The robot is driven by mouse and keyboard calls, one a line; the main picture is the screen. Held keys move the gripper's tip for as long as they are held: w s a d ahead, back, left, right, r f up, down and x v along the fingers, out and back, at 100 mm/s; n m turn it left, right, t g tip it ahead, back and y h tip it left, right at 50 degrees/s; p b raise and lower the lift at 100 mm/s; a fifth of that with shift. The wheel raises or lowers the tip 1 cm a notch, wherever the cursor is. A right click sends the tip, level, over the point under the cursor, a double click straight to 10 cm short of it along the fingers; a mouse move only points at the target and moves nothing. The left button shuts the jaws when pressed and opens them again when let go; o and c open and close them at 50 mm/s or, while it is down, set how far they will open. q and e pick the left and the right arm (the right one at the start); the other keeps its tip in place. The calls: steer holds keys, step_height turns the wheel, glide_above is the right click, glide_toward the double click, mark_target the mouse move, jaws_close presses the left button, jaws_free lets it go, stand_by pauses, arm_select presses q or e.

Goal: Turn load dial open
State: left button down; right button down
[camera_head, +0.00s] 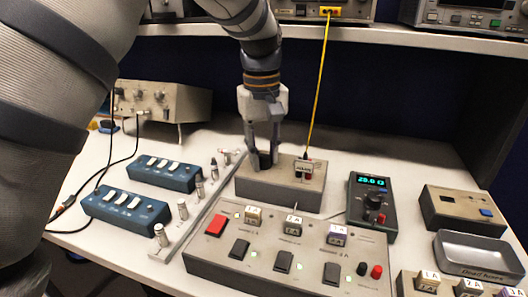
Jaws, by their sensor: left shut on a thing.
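The load dial (265,159) appears as a dark knob on top of a low grey-brown box (262,187) in the middle of the bench. My left gripper (263,158) reaches down from above with its fingers on either side of the knob, and it is shut on it. The fingers hide much of the knob, so its pointer and setting cannot be read. My right gripper is not in view.
A control panel (255,274) with switches lies in front of the box. Blue switch units (127,211) lie left. The yellow cable (318,85) hangs close to my left gripper.

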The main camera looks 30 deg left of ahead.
mark_target(262, 157)
arm_select(q)
steer(key=shift+n, duration=0.4)
steer(key=c, duration=1.3)
jaws_free()
steer(key=shift+c, duration=0.2)
step_height(262, 157, up, 12)
steer(key=shift+a, duration=0.15)
steer(key=shift+s, duration=0.1)
